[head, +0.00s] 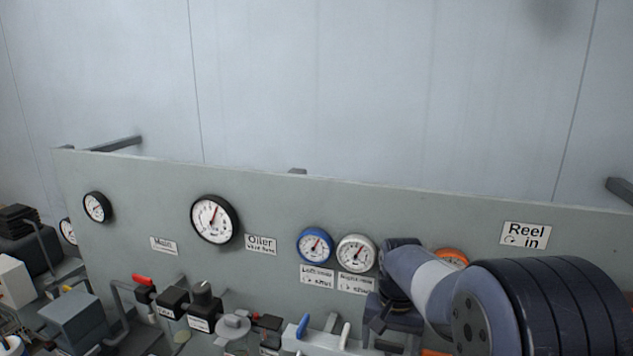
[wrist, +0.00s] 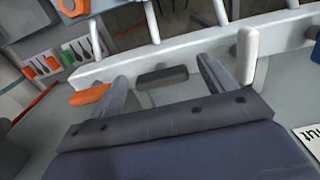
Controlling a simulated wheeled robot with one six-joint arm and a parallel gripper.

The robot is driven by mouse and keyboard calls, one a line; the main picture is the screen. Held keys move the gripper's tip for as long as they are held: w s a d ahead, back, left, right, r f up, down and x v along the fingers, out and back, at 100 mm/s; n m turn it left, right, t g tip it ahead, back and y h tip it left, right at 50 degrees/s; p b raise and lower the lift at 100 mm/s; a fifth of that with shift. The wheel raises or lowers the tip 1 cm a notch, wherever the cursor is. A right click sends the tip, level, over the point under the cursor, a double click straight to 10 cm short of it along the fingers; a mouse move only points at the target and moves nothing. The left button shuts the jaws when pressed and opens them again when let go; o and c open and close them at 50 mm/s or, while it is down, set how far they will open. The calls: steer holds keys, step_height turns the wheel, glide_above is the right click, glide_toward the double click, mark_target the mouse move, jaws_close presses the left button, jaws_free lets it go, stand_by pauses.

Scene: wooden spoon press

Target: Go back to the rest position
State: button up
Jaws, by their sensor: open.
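My gripper (wrist: 162,70) is open in the wrist view, its two grey fingers spread apart with nothing held. A short dark bar (wrist: 162,75) shows between the fingers; I cannot tell how far off it is. A white rail (wrist: 190,48) runs across just past the fingertips. In the head view my arm reaches in from the lower right toward the panel (head: 120,190), its wrist low in front of it. The fingers are hard to make out there.
The panel carries several gauges, among them a blue-rimmed gauge (head: 314,245) and a white-rimmed gauge (head: 356,253). My arm partly covers an orange one (head: 452,257). A "Reel in" label (head: 525,235) is at right. Levers and black boxes crowd the lower left. The wall above is clear.

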step_height(320, 180, up, 11)
step_height(320, 180, down, 11)
steer(key=shift+f, duration=0.1)
steer(key=n+b, duration=0.1)
steer(key=n, duration=0.3)
steer(key=shift+d+n, duration=0.15)
steer(key=shift+n, duration=0.25)
steer(key=n+b, duration=0.1)
steer(key=n, duration=0.4)
steer(key=shift+d, duration=0.1)
step_height(320, 180, up, 11)
steer(key=s, duration=0.1)
steer(key=shift+s+f+b, duration=0.2)
steer(key=shift+s+b, duration=0.15)
steer(key=shift+b, duration=0.05)
steer(key=shift+a+r, duration=0.1)
steer(key=shift+a, duration=0.15)
